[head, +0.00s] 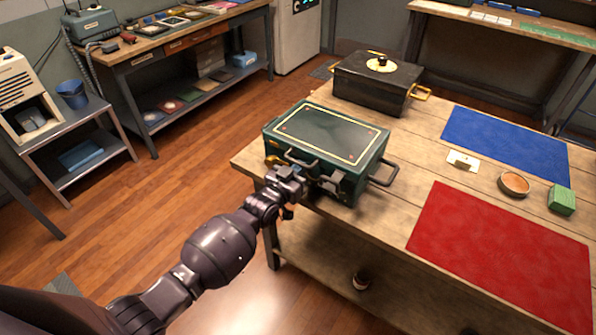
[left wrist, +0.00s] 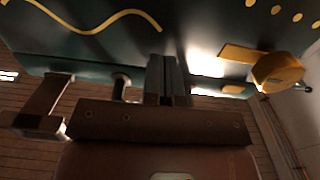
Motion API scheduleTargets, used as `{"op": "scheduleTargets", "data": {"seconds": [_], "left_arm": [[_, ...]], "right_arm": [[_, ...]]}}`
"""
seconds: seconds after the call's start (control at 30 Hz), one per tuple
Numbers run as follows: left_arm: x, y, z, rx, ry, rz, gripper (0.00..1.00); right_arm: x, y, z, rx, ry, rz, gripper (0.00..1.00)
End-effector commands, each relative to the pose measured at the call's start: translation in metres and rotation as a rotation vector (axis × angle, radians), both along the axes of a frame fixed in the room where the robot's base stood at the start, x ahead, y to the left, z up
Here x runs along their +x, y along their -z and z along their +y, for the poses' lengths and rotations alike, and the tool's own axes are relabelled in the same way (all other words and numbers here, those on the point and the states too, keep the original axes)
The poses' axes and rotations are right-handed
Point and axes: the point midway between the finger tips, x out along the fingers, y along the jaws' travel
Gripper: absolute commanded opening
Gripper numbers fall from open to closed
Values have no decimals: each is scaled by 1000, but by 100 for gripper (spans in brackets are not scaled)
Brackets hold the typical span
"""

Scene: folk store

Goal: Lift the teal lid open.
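The teal lid (head: 330,130) is the top of a teal metal box (head: 345,185) on the wooden table and lies shut. It has a cream border line and a dark handle (head: 300,158) at its front edge. My left gripper (head: 290,178) is at the box's front, just below that handle. In the left wrist view its fingers (left wrist: 167,78) look close together under the teal surface. Whether they touch the box, or anything is between them, is hidden. A yellow latch (left wrist: 277,72) is to their right in that view. My right gripper is not in view.
A black box (head: 375,82) with a yellow-ringed knob stands behind the teal box. A side handle (head: 382,175) sticks out from the teal box.

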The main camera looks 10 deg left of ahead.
Motion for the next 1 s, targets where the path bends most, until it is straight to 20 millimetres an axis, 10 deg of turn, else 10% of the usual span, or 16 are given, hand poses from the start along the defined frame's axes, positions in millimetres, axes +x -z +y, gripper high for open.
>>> {"op": "scheduleTargets", "data": {"seconds": [1.0], "left_arm": [[-5,-4,2,0,0,-2,0]], "right_arm": [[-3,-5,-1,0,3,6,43]]}}
